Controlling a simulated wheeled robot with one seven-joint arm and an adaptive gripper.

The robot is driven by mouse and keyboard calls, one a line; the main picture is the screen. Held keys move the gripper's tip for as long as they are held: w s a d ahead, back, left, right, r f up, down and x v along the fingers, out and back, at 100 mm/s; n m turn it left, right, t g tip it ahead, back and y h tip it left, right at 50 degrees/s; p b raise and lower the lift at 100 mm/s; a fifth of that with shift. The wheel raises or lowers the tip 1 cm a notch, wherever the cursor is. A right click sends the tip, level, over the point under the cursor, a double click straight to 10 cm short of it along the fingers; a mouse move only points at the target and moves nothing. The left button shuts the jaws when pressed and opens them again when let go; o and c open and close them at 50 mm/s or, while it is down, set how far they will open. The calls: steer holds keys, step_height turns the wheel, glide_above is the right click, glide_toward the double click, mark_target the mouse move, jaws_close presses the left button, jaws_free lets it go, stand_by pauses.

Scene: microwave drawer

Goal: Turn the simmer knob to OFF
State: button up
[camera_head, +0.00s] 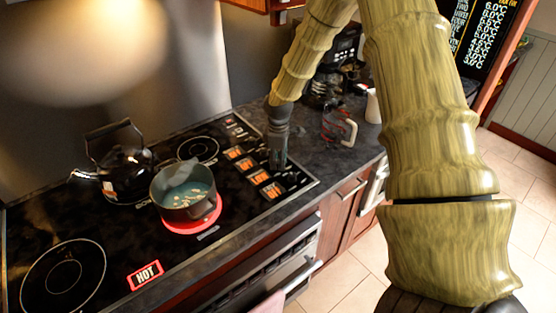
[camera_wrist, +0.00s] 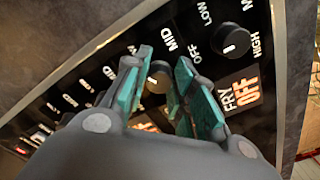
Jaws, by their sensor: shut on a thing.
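My gripper (camera_head: 278,160) reaches down from above onto the control panel at the right end of the cooktop. In the wrist view its two teal-padded fingers (camera_wrist: 160,82) stand on either side of a round black knob (camera_wrist: 158,77) and are shut on it. The labels MID and OFF show near this knob. An orange display (camera_wrist: 145,127) by it is mostly hidden by my fingers, so I cannot read whether this is the simmer knob. Another knob (camera_wrist: 234,41) to the right has LOW and HIGH labels, beside a display reading FRY OFF (camera_wrist: 242,92).
A pot (camera_head: 184,190) with food sits on a glowing red burner, with a black kettle (camera_head: 122,160) to its left. A HOT sign (camera_head: 145,275) is lit near the front edge. A glass jug (camera_head: 338,126) and a coffee maker (camera_head: 330,75) stand on the counter behind right.

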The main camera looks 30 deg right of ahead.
steer(key=n, duration=0.3)
steer(key=n+p, duration=0.1)
steer(key=n, duration=0.2)
steer(key=shift+w+d+r+n, duration=0.1)
steer(key=shift+w+d+n, duration=0.05)
steer(key=shift+n, duration=0.15)
steer(key=n+p, duration=0.1)
steer(key=n, duration=0.4)
steer(key=shift+w+n+p, duration=0.1)
steer(key=shift+n+p, duration=0.25)
steer(key=shift+n, duration=0.05)
steer(key=o, duration=1)
step_height(320, 180, up, 12)
steer(key=shift+f, duration=0.1)
stand_by(0.6)
